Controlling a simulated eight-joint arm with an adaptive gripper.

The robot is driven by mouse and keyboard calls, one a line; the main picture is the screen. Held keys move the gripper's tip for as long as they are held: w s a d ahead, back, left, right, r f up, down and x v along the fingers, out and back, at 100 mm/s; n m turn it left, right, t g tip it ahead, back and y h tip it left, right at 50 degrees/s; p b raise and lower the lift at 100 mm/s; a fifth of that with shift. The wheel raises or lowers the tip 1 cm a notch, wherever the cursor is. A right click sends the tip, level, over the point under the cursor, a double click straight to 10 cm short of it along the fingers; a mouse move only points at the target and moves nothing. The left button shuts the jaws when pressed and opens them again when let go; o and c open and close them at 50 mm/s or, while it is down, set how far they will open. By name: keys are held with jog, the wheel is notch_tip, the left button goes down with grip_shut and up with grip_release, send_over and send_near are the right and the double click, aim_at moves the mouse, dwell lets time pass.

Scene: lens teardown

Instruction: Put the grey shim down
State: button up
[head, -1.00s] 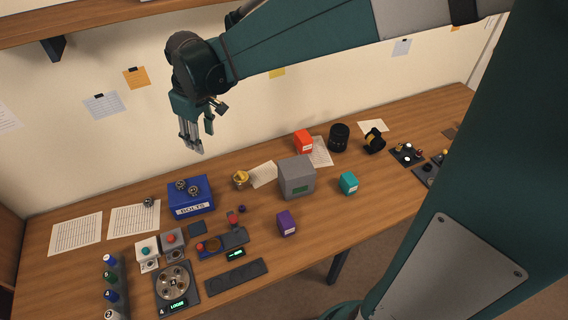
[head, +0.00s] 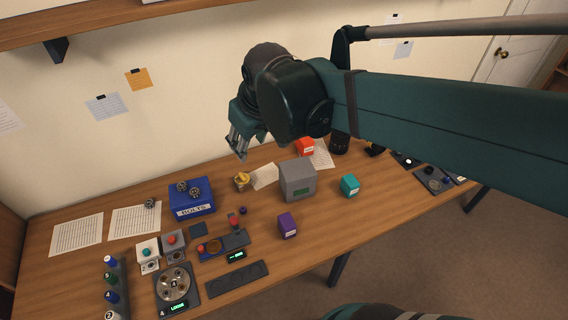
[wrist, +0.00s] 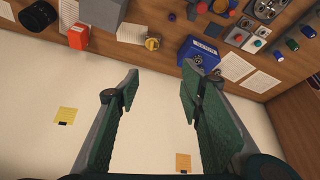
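My gripper (head: 238,153) hangs above the back of the table, in front of the wall, left of the grey box (head: 298,181). In the wrist view my gripper (wrist: 162,90) has its two green fingers wide apart, with nothing between them. I cannot pick out a grey shim for certain in either view. A small dark flat square (head: 198,230) lies in front of the blue bolts box (head: 191,207), but I cannot tell whether it is a shim.
On the wooden table (head: 330,240) stand a red box (head: 305,147), a teal box (head: 350,185), a purple box (head: 287,226) and a yellow-brass part (head: 242,181). A dark tray (head: 237,280) and small stations fill the front left. Bare wood lies around the purple box.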

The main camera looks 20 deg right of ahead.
jog(key=s+d+f+m+t, duration=0.2)
jog(key=s+d, duration=0.3)
jog(key=s, duration=0.6)
jog(key=shift+d+m+h, duration=0.3)
jog(key=shift+m, duration=0.5)
notch_tip(320, 180, down, 24)
jog(key=b, duration=2.3)
jog(key=shift+r+b, duration=0.2)
jog(key=shift+b, duration=0.2)
jog(key=shift+o, duration=0.5)
